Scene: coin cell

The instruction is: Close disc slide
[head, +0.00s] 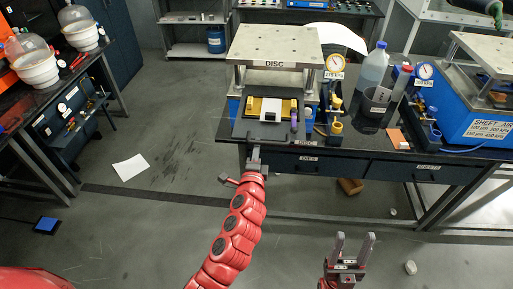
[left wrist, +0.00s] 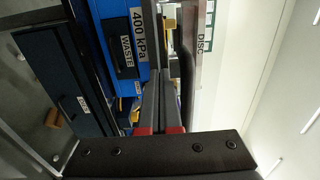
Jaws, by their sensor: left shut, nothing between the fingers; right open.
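The disc press (head: 277,46) stands on the black bench, with a pale metal top plate labelled DISC. Its dark disc slide (head: 246,128) sticks out from under the plate toward me, bearing yellow blocks (head: 254,106) and a white and black piece (head: 269,107). My left gripper (head: 255,153) is shut and empty, just in front of the slide's front edge; I cannot tell if it touches. In the left wrist view my left fingers (left wrist: 162,85) lie together, beside a DISC-labelled part (left wrist: 206,35). My right gripper (head: 353,240) is open and empty, low in front of the bench.
Right of the press stand a gauge (head: 335,66), a clear bottle (head: 373,68) and a dark cup (head: 376,101). A blue SHEET press (head: 485,110) stands farther right. Bench drawers (head: 310,163) are closed. The floor on the left is mostly clear, with a paper sheet (head: 130,167).

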